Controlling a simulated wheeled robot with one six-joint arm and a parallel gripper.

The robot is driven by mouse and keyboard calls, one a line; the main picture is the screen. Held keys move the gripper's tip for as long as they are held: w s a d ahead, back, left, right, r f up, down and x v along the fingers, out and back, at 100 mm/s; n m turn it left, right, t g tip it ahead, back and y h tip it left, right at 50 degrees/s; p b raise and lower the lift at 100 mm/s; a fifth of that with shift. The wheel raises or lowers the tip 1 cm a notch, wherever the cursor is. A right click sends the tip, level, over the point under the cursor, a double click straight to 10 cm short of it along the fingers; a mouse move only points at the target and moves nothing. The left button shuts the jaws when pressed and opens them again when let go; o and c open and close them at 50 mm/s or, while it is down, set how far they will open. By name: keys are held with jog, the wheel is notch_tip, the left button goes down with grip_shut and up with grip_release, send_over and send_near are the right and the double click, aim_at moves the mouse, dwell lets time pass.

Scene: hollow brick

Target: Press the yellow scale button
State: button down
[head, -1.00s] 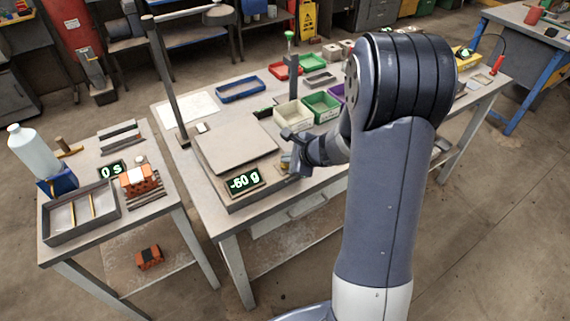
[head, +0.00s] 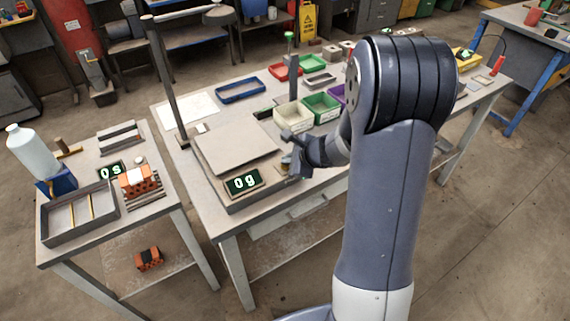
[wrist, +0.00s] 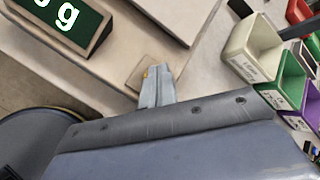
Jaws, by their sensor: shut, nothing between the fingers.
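The scale (head: 235,151) stands on the main table, its flat plate empty. Its display (head: 243,181) reads "0 g" and shows partly in the wrist view (wrist: 62,20). My gripper (head: 294,170) is shut and empty, with its fingertips down at the right front corner of the scale. In the wrist view my gripper's fingers (wrist: 157,74) cover most of the button spot. Only a small yellow sliver of the button (wrist: 146,75) shows at the left edge of the fingertips. They look to be touching it or very close; I cannot tell which.
Small bins, a white one (head: 292,115) and a green one (head: 321,106), stand right of the scale. A blue tray (head: 240,90) lies behind it. A post (head: 168,85) rises at the scale's left. A side table (head: 100,228) with a timer and bottle stands left.

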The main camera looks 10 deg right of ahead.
jog(key=shift+r+p, duration=0.35)
jog(key=shift+r, duration=0.3)
notch_tip(320, 180, up, 5)
jog(key=p, duration=0.4)
jog(key=shift+r, duration=0.1)
jog(key=shift+a, duration=0.1)
dwell(0.6)
